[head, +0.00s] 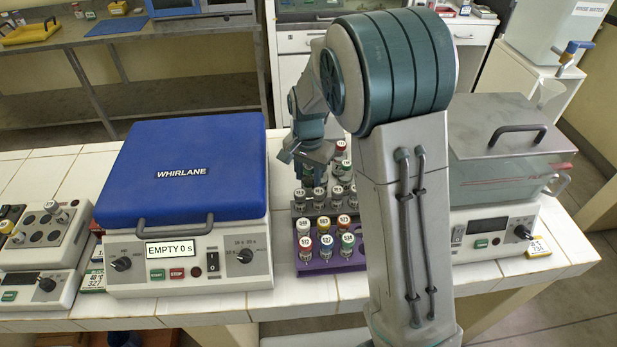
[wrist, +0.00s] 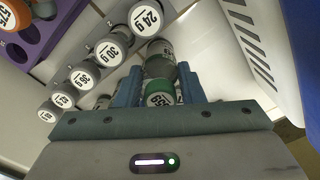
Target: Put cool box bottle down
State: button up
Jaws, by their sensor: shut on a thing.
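My gripper (wrist: 158,88) has its two blue fingers closed around a bottle with a green cap (wrist: 160,99). The number on the cap is partly covered by the gripper. The greyish body of the bottle shows beyond the cap. In the head view my gripper (head: 306,172) points down at the back of the grey rack (head: 297,209), and the held bottle cannot be made out there. A row of white-topped bottles marked in grams, such as the 24 g bottle (wrist: 146,17), stands beside the gripper in the wrist view. I cannot tell whether the held bottle touches a surface.
A purple rack (head: 320,266) with colour-capped bottles stands in front of the grey rack. The blue-lidded Whirlane machine (head: 183,172) is on the left, its display reading EMPTY 0 s. A lidded clear bath (head: 500,150) stands on the right. My arm hides part of the bench.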

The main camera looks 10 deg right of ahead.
jog(key=shift+f, duration=0.9)
jog(key=shift+f, duration=0.2)
jog(key=o, duration=1)
jog(key=shift+r, duration=0.1)
